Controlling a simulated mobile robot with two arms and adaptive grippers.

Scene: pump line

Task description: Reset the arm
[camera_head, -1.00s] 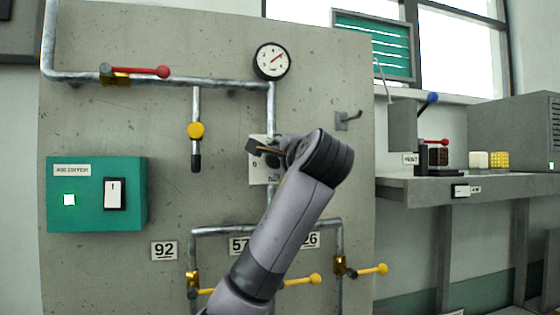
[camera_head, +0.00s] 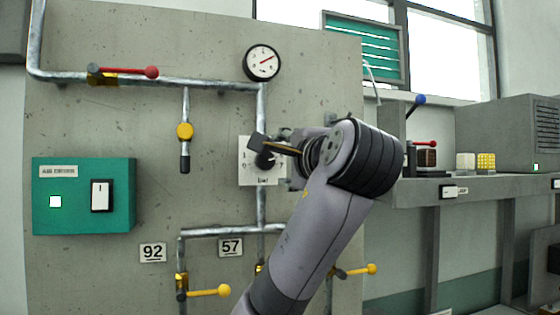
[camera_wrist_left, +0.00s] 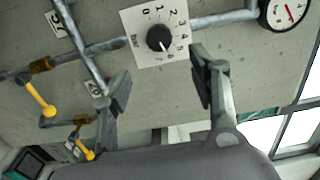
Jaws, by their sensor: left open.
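My left arm rises from the bottom middle of the head view, with its left gripper (camera_head: 272,163) in front of the regulator plate (camera_head: 248,176). The plate is white with numbers and "bar", and carries a black knob (camera_head: 264,160). In the left wrist view the gripper (camera_wrist_left: 160,88) is open, its two dark fingers wide apart with nothing between them. The knob (camera_wrist_left: 160,38) is beyond the fingertips, and appears apart from them. My right gripper is not in view.
A gauge (camera_head: 262,63), a red-handled valve (camera_head: 122,73) and yellow-handled valves (camera_head: 208,292) sit on pipes on the concrete panel. A green air dryer box (camera_head: 84,196) is at left. A shelf (camera_head: 500,187) with small blocks stands at right.

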